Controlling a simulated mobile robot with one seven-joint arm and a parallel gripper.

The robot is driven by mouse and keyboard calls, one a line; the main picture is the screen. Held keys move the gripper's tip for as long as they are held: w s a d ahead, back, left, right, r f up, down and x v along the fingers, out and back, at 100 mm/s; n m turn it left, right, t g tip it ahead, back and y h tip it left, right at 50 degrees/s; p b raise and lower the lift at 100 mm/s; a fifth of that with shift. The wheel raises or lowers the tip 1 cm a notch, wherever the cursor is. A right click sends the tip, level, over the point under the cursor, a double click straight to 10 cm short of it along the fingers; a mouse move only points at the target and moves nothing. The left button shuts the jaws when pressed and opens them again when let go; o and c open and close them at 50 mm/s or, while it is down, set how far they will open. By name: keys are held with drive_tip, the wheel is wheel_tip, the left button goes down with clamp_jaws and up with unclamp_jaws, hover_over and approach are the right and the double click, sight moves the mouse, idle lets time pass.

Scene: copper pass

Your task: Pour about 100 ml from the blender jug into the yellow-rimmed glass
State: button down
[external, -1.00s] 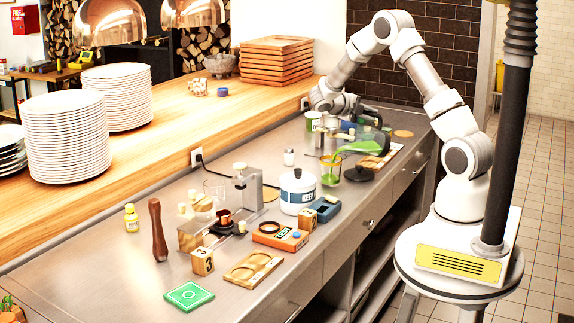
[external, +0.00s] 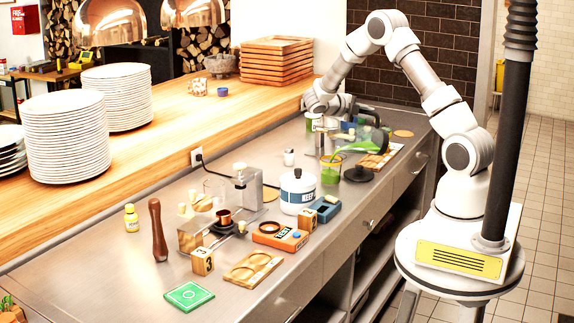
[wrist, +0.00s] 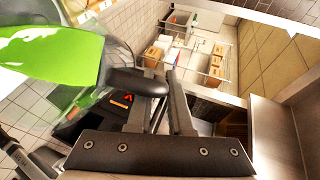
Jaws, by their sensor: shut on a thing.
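The blender jug (external: 371,146) is clear with green liquid inside. It is tipped well over, its mouth toward the left, and it fills the left of the wrist view (wrist: 50,58). The yellow-rimmed glass (external: 331,172) stands on the steel counter below and left of the jug's mouth, with green in it. Green liquid reaches from the mouth down to the glass. My gripper (external: 362,113) is shut on the jug's black handle (wrist: 138,82). The glass is not clearly seen in the wrist view, and its exact level is hard to read.
A dark round base (external: 358,174) sits right of the glass. A white pot (external: 298,191) stands in front of it. The counter's front edge is close on the right.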

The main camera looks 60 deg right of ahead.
sight(378, 122)
drive_tip(key=shift+r, duration=0.1)
drive_tip(key=shift+s+d+f+b, duration=0.5)
drive_tip(key=shift+f+b, duration=0.15)
drive_tip(key=shift+b, duration=0.3)
drive_tip(key=p, duration=0.1)
drive_tip(key=s+y+p, duration=0.1)
drive_tip(key=shift+s+d+r+m+t+p, duration=0.1)
drive_tip(key=shift+d+r+m+t+p, duration=0.2)
drive_tip(key=shift+d+t, duration=0.1)
drive_tip(key=f, duration=0.1)
drive_tip(key=d+f+t+y+p, duration=0.1)
drive_tip(key=s+f+y, duration=0.1)
drive_tip(key=shift+s+d+f+m+t, duration=0.1)
drive_tip(key=shift+d+f+m+t, duration=0.1)
drive_tip(key=shift+f+m+t, duration=0.15)
drive_tip(key=shift+s+d+f+y+p, duration=0.1)
drive_tip(key=shift+s+d+y+p, duration=0.15)
drive_tip(key=shift+p, duration=0.5)
drive_tip(key=shift+w+f+t, duration=0.1)
drive_tip(key=shift+t, duration=0.15)
drive_tip(key=shift+y+p, duration=0.25)
drive_tip(key=shift+p, duration=0.05)
